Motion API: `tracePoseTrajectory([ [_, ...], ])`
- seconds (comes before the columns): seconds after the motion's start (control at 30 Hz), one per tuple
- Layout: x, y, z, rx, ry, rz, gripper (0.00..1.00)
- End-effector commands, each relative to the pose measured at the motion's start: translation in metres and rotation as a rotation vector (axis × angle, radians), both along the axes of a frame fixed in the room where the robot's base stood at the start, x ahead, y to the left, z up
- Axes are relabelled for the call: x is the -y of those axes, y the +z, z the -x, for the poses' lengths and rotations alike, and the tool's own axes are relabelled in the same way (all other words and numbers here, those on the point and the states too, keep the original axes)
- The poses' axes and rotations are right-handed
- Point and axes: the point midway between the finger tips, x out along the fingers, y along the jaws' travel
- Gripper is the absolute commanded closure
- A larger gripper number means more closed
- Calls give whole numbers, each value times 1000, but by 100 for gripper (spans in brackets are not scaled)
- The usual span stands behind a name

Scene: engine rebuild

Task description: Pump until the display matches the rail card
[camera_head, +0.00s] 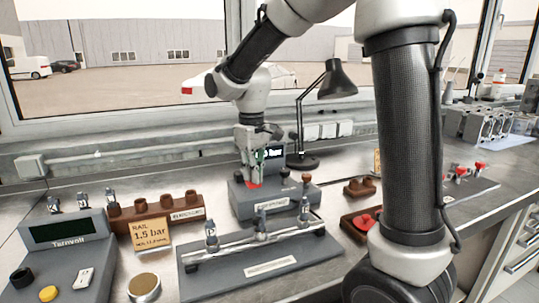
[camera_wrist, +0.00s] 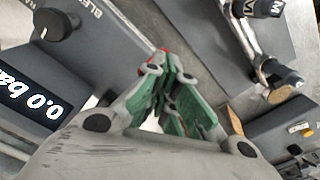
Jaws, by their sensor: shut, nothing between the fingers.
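The pump unit (camera_head: 240,200) is a grey box at the centre of the bench. Its display (camera_head: 274,153) is partly hidden by my gripper in the head view; in the wrist view the display (camera_wrist: 32,95) reads 0.0 ba, the rest cut off. A red part (camera_head: 254,185) on the unit shows right under my fingertips; red also shows beside them in the wrist view (camera_wrist: 150,66). My gripper (camera_head: 252,178) is shut and empty, pointing down at it; I cannot tell if it touches. The rail card (camera_head: 151,234) reads RAIL 1.5 bar, with smaller text below.
A silver rail with injectors (camera_head: 245,240) lies on a grey base in front of the pump. A Turnvolt box (camera_head: 66,232) stands left, a wooden rack (camera_head: 128,218) beside it. A black lamp (camera_head: 338,82) stands behind the pump. A knob (camera_wrist: 55,22) marked BLEED sits near the display.

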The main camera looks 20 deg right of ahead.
Motion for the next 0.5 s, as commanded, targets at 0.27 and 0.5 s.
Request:
tracePoseTrajectory([
  [0.27, 0, -15, 0, -3, 0, 1, 100],
  [0.5, 0, -21, 0, 1, 0, 0, 100],
])
